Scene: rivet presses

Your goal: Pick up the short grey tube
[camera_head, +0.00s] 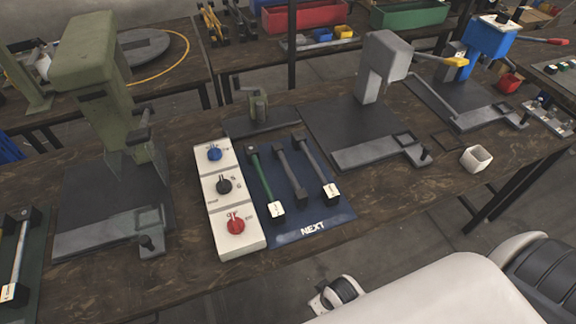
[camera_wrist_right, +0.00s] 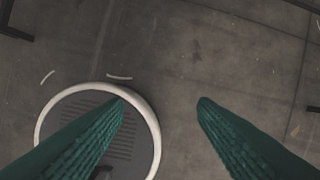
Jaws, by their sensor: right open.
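A blue mat marked NEXT (camera_head: 312,228) lies on the workbench and holds three tubes side by side. A green tube (camera_head: 263,181) is on the left, a grey tube (camera_head: 290,172) is in the middle, and another grey tube (camera_head: 315,165) is on the right. The middle grey tube looks a little shorter than the right one. The right one has a white label at its near end. My left gripper is in neither view.
A control box (camera_head: 229,204) with blue, black and red knobs stands left of the mat. A large green press (camera_head: 85,60) is further left, and a grey press (camera_head: 380,65) and a blue press (camera_head: 488,38) are to the right.

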